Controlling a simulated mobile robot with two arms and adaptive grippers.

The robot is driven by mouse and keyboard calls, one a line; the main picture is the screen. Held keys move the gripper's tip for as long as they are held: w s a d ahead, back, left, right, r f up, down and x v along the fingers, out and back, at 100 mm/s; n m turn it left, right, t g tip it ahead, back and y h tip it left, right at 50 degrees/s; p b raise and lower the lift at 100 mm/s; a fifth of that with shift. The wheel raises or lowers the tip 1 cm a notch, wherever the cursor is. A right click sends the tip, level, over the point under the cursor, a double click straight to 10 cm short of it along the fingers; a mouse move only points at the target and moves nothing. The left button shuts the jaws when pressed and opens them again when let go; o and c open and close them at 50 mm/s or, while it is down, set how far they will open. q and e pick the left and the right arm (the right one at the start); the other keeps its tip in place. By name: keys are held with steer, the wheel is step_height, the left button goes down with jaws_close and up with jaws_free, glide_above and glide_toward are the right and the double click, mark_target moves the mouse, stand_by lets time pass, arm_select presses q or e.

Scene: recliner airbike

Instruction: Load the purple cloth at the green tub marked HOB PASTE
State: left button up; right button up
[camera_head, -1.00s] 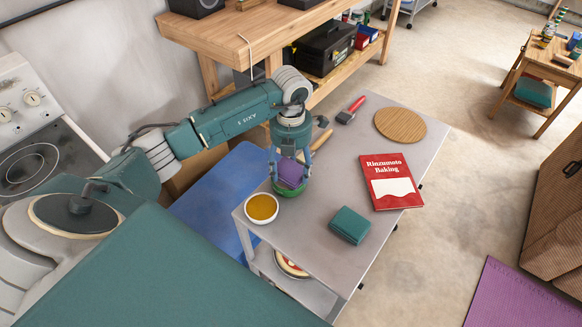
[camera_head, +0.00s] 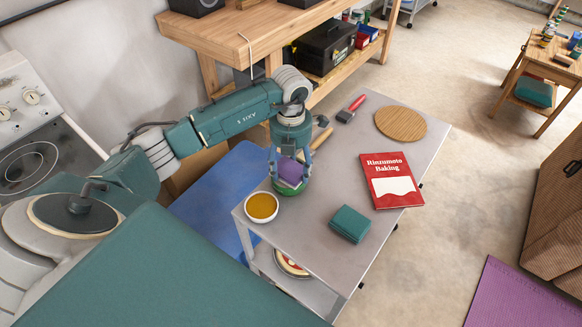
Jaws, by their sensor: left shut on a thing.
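The purple cloth (camera_head: 291,172) is bunched between the fingers of my left gripper (camera_head: 290,168), which points down and is shut on it. Right below is the green tub (camera_head: 289,190), standing near the left edge of the grey trolley top (camera_head: 330,170). The cloth's lower part is at or just inside the tub's rim; I cannot tell whether it touches the contents. The tub's marking cannot be read from here. My right gripper is not in view.
A white bowl of yellow-brown stuff (camera_head: 261,207) stands close left of the tub. A folded teal cloth (camera_head: 349,224), a red baking book (camera_head: 391,180), a round wooden board (camera_head: 400,123) and a red-handled brush (camera_head: 351,109) lie on the trolley. Its middle is clear.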

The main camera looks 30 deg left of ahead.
mark_target(291, 170)
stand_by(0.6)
arm_select(q)
steer(key=shift+r+p, duration=2.3)
steer(key=shift+r, duration=1.2)
